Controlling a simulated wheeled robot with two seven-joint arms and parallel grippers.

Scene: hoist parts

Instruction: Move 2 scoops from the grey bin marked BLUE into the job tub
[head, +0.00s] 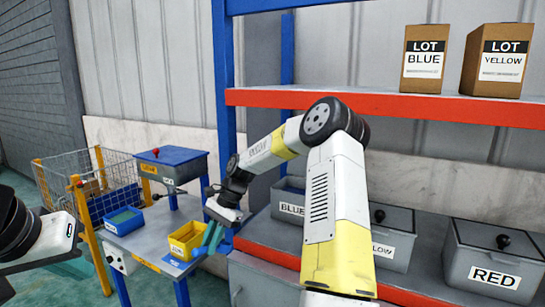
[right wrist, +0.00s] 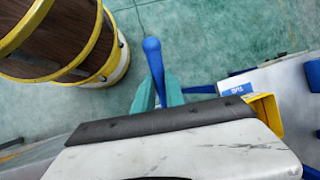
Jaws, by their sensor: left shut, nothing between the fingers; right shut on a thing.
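The yellow job tub (head: 187,241) sits on the small grey side table, and its edge shows in the right wrist view (right wrist: 267,112). The grey bin marked BLUE (head: 290,208) stands on the shelf right of the table, partly behind my right arm. My right gripper (head: 211,238) is beside the tub's right side. In the right wrist view its teal fingers (right wrist: 157,95) are shut on a blue handle (right wrist: 152,52), apparently a scoop's. The scoop's bowl and any load are hidden. Only part of my left arm shows at the left edge; its gripper is out of view.
A blue tray (head: 123,220) lies on the side table, with a blue-topped box (head: 172,156) behind. A lidded bin ending LOW (head: 393,243) and a lidded RED bin (head: 492,262) stand at right. A wire cage (head: 112,163) stands behind the table.

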